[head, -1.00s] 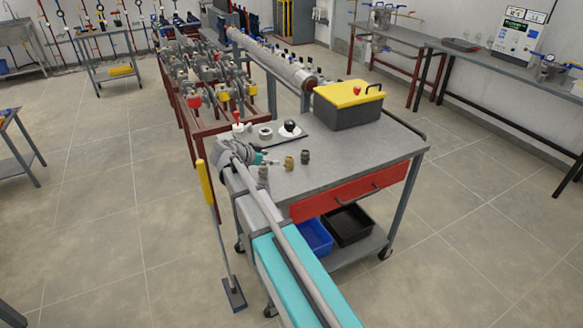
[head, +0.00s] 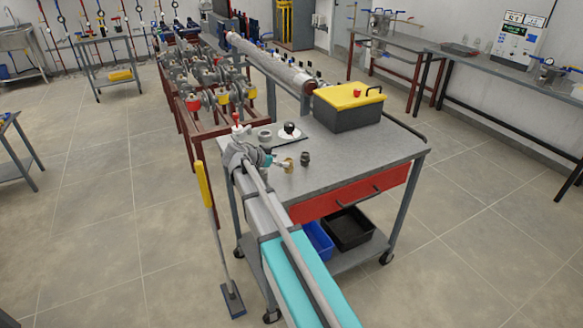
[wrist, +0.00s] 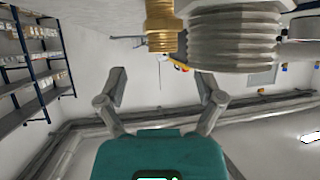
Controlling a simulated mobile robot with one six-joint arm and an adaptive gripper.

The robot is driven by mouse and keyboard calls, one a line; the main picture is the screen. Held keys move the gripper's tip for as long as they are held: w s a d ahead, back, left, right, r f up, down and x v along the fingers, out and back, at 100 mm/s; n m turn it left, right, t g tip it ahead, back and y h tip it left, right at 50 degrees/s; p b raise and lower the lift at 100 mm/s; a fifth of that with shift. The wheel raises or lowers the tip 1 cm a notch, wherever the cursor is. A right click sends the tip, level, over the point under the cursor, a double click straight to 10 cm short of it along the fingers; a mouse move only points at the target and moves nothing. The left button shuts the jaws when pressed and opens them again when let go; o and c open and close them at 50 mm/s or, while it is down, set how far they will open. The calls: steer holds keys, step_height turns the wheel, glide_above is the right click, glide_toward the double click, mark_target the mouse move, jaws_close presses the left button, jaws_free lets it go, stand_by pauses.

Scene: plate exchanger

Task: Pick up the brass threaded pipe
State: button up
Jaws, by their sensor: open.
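The brass threaded pipe (head: 289,164) stands on the grey cart top, just to the right of my gripper (head: 277,162) in the head view. In the wrist view the brass threaded pipe (wrist: 161,25) hangs in from the top edge, its upper part cut off. It lies sideways between the lines of my two fingers but beyond their tips. My gripper (wrist: 161,88) is spread open with nothing between the fingers. Whether a finger touches the pipe cannot be told from the head view.
A large grey threaded fitting (wrist: 235,38) appears right beside the brass pipe in the wrist view. A dark grey fitting (head: 305,158) stands to its right on the cart top (head: 345,165). A yellow-lidded box (head: 347,105) stands behind. The front right of the cart top is clear.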

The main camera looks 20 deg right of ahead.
mark_target(286, 161)
steer(key=shift+b+x, duration=0.8)
steer(key=shift+x, duration=1.05)
steer(key=shift+w+f, duration=0.1)
steer(key=shift+w, duration=0.1)
jaws_close()
